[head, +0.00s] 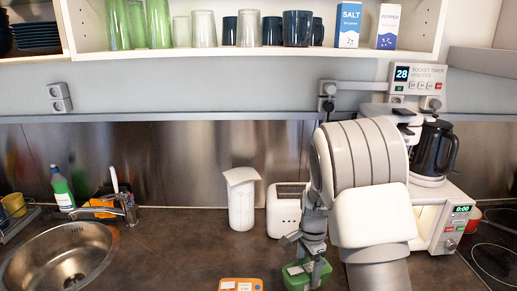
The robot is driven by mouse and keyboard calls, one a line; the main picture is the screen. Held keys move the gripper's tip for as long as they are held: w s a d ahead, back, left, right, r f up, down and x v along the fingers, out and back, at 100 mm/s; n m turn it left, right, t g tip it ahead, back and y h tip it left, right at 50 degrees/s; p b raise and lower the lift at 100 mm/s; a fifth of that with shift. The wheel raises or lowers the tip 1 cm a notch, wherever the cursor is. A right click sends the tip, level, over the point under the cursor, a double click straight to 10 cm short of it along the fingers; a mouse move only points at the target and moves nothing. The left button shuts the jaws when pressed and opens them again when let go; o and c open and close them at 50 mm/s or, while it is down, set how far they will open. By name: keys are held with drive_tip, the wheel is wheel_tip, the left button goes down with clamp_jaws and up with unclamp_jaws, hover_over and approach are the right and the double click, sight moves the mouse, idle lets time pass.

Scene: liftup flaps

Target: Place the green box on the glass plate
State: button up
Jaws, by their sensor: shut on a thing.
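The green box (296,281) is at the bottom centre of the head view, just right of an orange box. My gripper (308,265) points down and is shut on the green box. My fingers cover part of the box, and its lower part is cut off by the picture edge, so I cannot tell whether it touches the counter. A dark glass plate with ring markings (494,261), like a cooktop, lies at the far right and is partly cut off.
An orange box (240,285) is beside the green box. Behind stand a white canister (241,203), a toaster (284,211) and a coffee machine with a black jug (434,149). A sink (62,259) is at left. A shelf (240,54) hangs above. The counter between sink and canister is clear.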

sight(310, 279)
drive_tip(key=s+n, duration=0.1)
drive_tip(key=n, duration=0.1)
drive_tip(key=s+n, duration=0.1)
drive_tip(key=n, duration=0.2)
drive_tip(key=shift+s, duration=0.15)
drive_tip(key=s+n, duration=0.1)
drive_tip(key=n, duration=0.2)
drive_tip(key=shift+s+f, duration=0.1)
drive_tip(key=shift+s, duration=0.05)
drive_tip(key=s+n, duration=0.1)
drive_tip(key=n, duration=0.1)
drive_tip(key=s+n, duration=0.1)
drive_tip(key=n, duration=0.3)
drive_tip(key=shift+s+f, duration=0.15)
drive_tip(key=shift+s, duration=0.25)
drive_tip(key=shift+s, duration=0.2)
